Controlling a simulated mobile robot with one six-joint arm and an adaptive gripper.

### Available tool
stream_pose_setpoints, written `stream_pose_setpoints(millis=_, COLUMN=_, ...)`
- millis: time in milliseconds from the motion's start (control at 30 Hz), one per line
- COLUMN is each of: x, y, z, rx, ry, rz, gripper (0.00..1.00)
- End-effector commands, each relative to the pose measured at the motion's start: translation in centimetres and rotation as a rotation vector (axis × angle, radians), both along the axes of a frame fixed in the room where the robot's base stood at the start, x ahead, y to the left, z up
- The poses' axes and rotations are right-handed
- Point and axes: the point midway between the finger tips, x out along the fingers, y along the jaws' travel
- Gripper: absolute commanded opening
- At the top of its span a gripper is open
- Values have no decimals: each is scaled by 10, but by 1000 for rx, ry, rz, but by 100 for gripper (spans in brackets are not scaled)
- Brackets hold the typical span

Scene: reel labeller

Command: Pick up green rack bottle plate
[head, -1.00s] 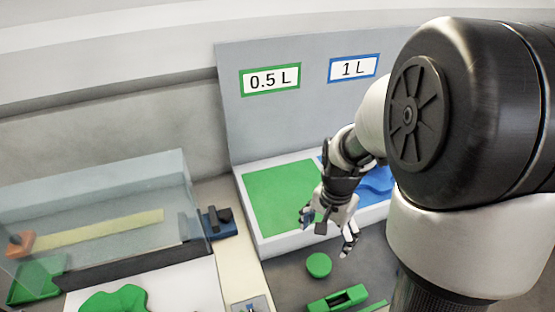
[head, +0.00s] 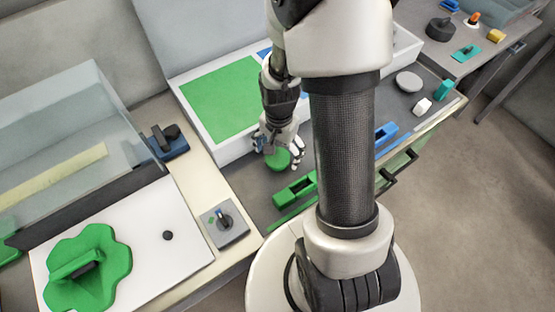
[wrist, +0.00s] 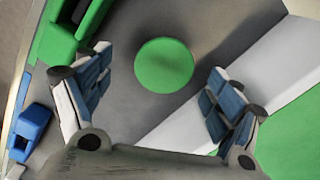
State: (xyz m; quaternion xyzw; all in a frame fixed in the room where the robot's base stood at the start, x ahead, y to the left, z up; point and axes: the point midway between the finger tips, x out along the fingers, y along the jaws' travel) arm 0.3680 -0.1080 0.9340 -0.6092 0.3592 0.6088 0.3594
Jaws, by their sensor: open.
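A green round plate (head: 279,160) lies flat on the grey counter in front of the green area of the white tray. It also shows in the wrist view (wrist: 164,65), whole and uncovered, between the two fingers. My gripper (head: 277,158) is open and hangs over the plate, hiding part of it in the head view. In the wrist view my gripper (wrist: 158,78) has a blue-padded finger on each side of the plate, with a gap on both sides. I cannot tell whether the fingertips touch the counter.
The white tray (head: 205,138) with a green floor (head: 222,98) stands behind. A green slotted block (head: 296,190) and a blue one (head: 386,133) lie nearby. A green flower-shaped piece with a handle (head: 112,262) lies on the white board at left. My arm hides part of the counter.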

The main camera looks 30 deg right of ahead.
Motion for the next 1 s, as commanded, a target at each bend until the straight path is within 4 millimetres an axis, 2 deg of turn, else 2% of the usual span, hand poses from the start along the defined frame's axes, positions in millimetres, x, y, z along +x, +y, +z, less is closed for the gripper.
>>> stream_pose_setpoints(millis=300, x=5, y=4, z=-46, rx=0, ry=1, rz=1, gripper=85)
stream_pose_setpoints(millis=567, x=5, y=4, z=-47, rx=0, ry=0, rz=0, gripper=84)
stream_pose_setpoints(millis=1000, x=5, y=4, z=-47, rx=0, ry=0, rz=0, gripper=55)
